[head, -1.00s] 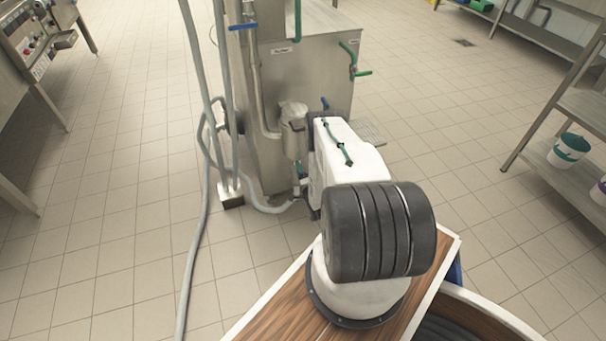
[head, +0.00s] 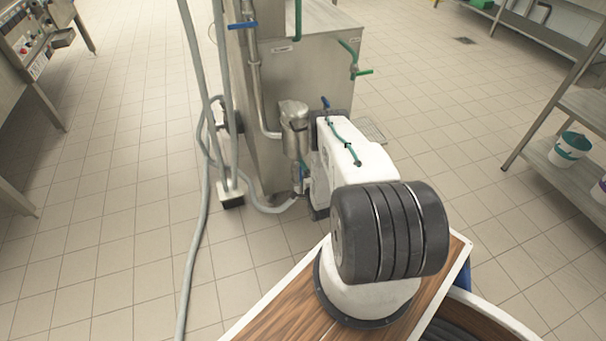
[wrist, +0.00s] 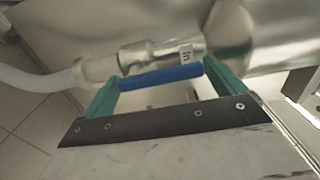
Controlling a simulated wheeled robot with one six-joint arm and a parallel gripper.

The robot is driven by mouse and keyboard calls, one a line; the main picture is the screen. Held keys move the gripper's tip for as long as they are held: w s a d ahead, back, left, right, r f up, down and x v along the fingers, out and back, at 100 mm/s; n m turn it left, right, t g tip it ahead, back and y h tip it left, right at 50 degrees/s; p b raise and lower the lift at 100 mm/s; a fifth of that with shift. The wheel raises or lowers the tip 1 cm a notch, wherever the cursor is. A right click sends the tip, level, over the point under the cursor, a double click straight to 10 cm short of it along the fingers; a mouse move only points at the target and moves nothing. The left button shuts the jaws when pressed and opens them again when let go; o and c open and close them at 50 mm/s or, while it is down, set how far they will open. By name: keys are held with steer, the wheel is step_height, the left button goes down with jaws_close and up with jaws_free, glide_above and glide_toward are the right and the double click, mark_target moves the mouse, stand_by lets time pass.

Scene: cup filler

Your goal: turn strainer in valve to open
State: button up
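The strainer-in valve has a blue lever handle (wrist: 145,79) and sits on a metal pipe fitting with a label reading "In" (wrist: 186,51). In the wrist view my gripper (wrist: 162,77) has its two green fingers spread wide, one by each end of the blue handle. The handle lies across the gap between them; I cannot tell whether either finger touches it. In the head view the metal strainer body (head: 293,114) stands beside the machine, left of my white arm. My fingers are hidden behind the arm there.
The steel machine (head: 300,70) carries other valves, including a blue handle (head: 242,25) and a green handle (head: 363,72). A grey hose (head: 201,215) runs along the floor at left. A shelf with a bucket (head: 569,149) stands at right. The tiled floor between is clear.

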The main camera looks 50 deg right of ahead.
steer(key=v, duration=0.8)
steer(key=shift+w, duration=0.1)
stand_by(0.6)
